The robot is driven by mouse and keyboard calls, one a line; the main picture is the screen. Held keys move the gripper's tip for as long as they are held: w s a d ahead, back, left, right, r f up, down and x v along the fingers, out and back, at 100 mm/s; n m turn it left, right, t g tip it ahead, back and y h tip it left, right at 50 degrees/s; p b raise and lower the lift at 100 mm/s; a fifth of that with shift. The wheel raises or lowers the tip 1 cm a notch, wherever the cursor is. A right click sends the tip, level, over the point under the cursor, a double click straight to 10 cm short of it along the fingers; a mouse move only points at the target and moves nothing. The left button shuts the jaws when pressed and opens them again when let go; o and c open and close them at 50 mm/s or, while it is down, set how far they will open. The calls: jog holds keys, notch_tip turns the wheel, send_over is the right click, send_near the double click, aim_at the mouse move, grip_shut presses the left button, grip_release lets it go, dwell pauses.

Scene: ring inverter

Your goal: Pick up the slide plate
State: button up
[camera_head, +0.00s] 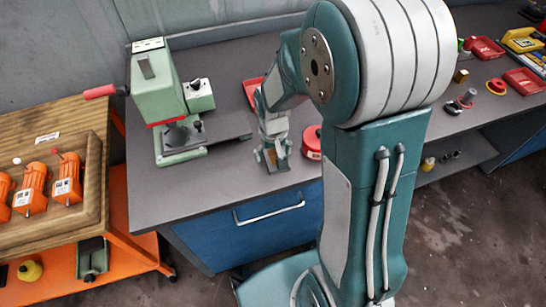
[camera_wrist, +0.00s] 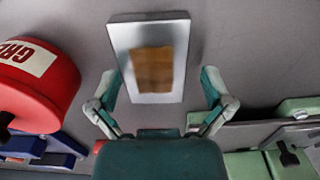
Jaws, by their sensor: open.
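The slide plate, a flat silver rectangle (camera_wrist: 122,45) with a brown square patch in its middle, lies on the grey bench top in the wrist view. My gripper (camera_wrist: 161,88) is open, with one finger on each side of the plate's near end. The right finger shows a gap to the plate; the left fingertip is close to its edge, and I cannot tell if it touches. In the head view my gripper (camera_head: 273,158) points down at the bench, and the plate is mostly hidden there.
A red grease tin (camera_head: 311,142) stands close to the right of my gripper. A green press (camera_head: 158,88) with a red-ended lever stands to the left. A red tray (camera_head: 253,92) lies behind. An orange cart (camera_head: 120,205) with orange motors stands at the far left.

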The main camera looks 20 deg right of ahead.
jog(key=shift+d+f, duration=0.2)
jog(key=shift+d, duration=0.15)
jog(key=c, duration=0.9)
jog(key=shift+c, duration=1)
jog(key=shift+a, duration=0.15)
